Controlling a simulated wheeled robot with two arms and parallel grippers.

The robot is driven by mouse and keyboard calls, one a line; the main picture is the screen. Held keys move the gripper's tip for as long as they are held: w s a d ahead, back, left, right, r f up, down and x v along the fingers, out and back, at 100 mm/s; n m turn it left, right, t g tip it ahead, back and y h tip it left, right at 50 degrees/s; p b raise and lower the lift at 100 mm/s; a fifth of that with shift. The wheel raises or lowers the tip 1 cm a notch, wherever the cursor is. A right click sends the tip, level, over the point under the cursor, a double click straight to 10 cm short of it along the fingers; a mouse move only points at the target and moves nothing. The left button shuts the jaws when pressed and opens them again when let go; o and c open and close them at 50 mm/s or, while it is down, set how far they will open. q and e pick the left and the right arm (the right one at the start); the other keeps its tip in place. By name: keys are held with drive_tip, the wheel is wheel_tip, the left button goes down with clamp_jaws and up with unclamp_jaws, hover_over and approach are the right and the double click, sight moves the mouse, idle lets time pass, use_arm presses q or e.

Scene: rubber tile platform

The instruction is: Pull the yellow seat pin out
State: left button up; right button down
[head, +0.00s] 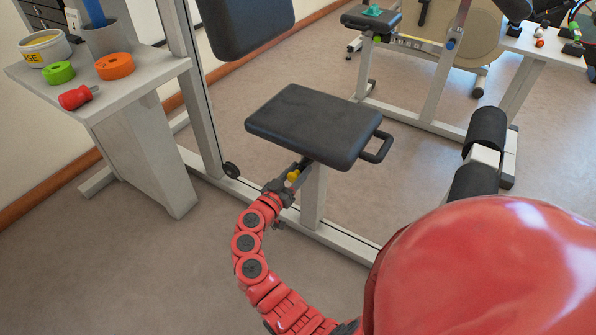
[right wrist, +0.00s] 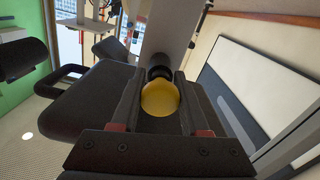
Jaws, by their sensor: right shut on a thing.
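The yellow seat pin (head: 293,176) is on the seat post under the black padded seat (head: 312,122). In the right wrist view its round yellow knob (right wrist: 160,98) sits between my two fingers, with a black collar beyond it against the pale post (right wrist: 166,35). My right gripper (head: 297,173) is below the seat's front left side, shut on the yellow knob. The pin's shaft is hidden, so I cannot tell how deep it sits. My left gripper is not in view.
A black handle (head: 378,147) sticks out at the seat's right. Foam rollers (head: 486,132) stand further right. The floor (head: 130,270) at lower left is clear.

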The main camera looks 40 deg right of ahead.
idle(0.8)
drive_tip(key=shift+b+v, duration=0.7)
drive_tip(key=shift+v, duration=0.35)
drive_tip(key=shift+a+f, duration=0.1)
drive_tip(key=c, duration=0.8)
unclamp_jaws()
drive_tip(key=o, duration=0.4)
